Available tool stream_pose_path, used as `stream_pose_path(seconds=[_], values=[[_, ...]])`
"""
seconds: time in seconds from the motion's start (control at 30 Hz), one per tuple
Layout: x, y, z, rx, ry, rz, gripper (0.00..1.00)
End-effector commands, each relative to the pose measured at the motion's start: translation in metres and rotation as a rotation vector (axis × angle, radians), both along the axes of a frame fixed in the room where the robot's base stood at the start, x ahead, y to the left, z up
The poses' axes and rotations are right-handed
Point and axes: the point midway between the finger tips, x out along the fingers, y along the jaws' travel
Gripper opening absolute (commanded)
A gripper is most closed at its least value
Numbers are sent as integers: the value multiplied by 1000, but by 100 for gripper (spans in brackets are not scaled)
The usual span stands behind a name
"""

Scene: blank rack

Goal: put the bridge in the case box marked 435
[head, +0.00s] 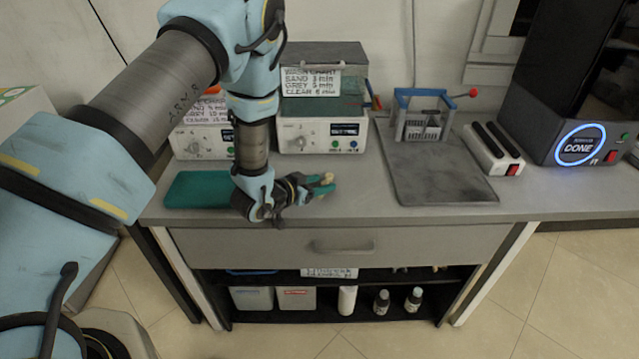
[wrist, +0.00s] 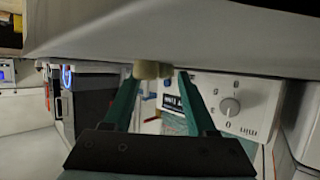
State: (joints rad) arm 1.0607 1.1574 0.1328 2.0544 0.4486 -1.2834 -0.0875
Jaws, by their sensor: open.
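My gripper (head: 323,186) is low over the counter, in front of the wash units, its jaws pointing right. The wrist view shows its two teal fingers (wrist: 158,78) apart. Small beige lumps (wrist: 147,69) show at or between the fingertips, and beige also shows there in the head view (head: 327,178). I cannot tell whether they are the bridge, or touch the fingers. No case box can be read as 435. Two pale boxes (head: 252,298) (head: 296,298) stand on the shelf below; their markings are unreadable.
A green mat (head: 195,190) lies left of my gripper. White wash units (head: 320,135) stand behind it. Right are a grey mat (head: 440,175), a blue-framed rack (head: 420,122), a white device (head: 492,150) and a machine reading DONE (head: 578,147). The drawer (head: 340,248) is closed.

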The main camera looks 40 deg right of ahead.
Motion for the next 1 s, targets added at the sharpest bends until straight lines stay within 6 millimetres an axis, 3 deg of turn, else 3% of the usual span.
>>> stream_pose_path(seconds=[0.17, 0.7, 1.0], values=[[0, 0, 6, 0, 0, 0, 57], [-13, 92, 39, 0, 0, 3, 57], [-16, 110, 49, -1, 0, 0, 57]])
